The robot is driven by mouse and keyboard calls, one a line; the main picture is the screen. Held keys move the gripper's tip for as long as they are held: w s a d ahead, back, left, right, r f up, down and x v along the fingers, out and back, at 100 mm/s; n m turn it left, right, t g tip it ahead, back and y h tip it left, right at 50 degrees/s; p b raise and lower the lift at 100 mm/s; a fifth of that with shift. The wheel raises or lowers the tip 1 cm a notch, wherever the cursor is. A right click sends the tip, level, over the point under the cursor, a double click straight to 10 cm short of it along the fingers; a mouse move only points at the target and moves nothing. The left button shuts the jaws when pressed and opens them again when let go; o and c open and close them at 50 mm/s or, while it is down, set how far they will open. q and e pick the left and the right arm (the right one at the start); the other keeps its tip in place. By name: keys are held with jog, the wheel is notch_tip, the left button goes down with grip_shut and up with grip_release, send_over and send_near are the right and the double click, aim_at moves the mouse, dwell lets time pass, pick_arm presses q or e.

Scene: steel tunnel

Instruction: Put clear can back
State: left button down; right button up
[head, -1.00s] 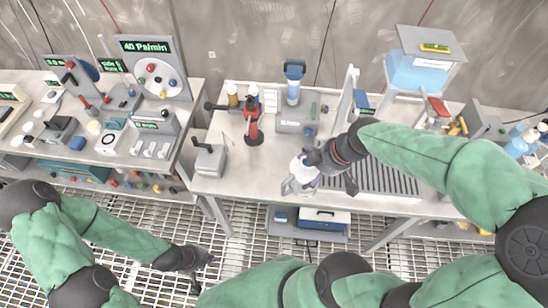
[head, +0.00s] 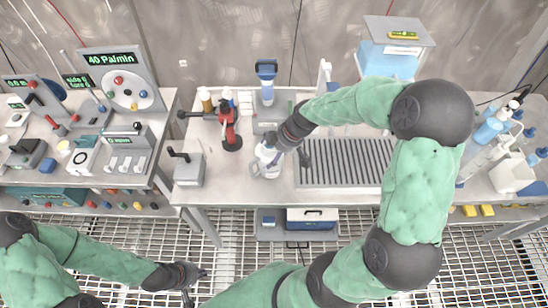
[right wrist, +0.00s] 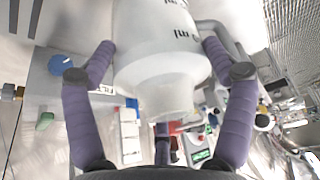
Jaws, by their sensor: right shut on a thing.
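The can (head: 267,160) is a whitish, translucent container with a narrower neck. My right gripper (head: 282,152) is shut on it, over the table left of the ribbed drain tray. In the right wrist view the can (right wrist: 160,60) sits between the two purple fingers, with dark "ml" print on its side. I cannot tell whether its base touches the table. My left gripper (head: 190,278) hangs low in front of the tables, over the grating, away from the can; its opening is unclear.
The ribbed drain tray (head: 345,165) lies right of the can. A red stand (head: 230,135), a grey box with a lever (head: 187,165) and a blue-topped bottle (head: 266,85) stand left and behind. Several bottles (head: 490,130) crowd the right side. Some tabletop around the can is bare.

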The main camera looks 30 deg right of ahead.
jog(key=shift+w+f+b, duration=0.2)
jog(key=shift+f+b, duration=0.3)
jog(key=shift+f, duration=1.15)
jog(key=shift+f, duration=0.1)
jog(key=shift+f, duration=0.1)
jog(key=o, duration=1.5)
jog(key=shift+c, duration=0.2)
jog(key=shift+s+d+r, duration=0.1)
jog(key=shift+r, duration=0.35)
jog(key=p+v, duration=0.2)
jog(key=v, duration=0.9)
jog(key=shift+r, duration=0.25)
jog(key=shift+s, duration=0.1)
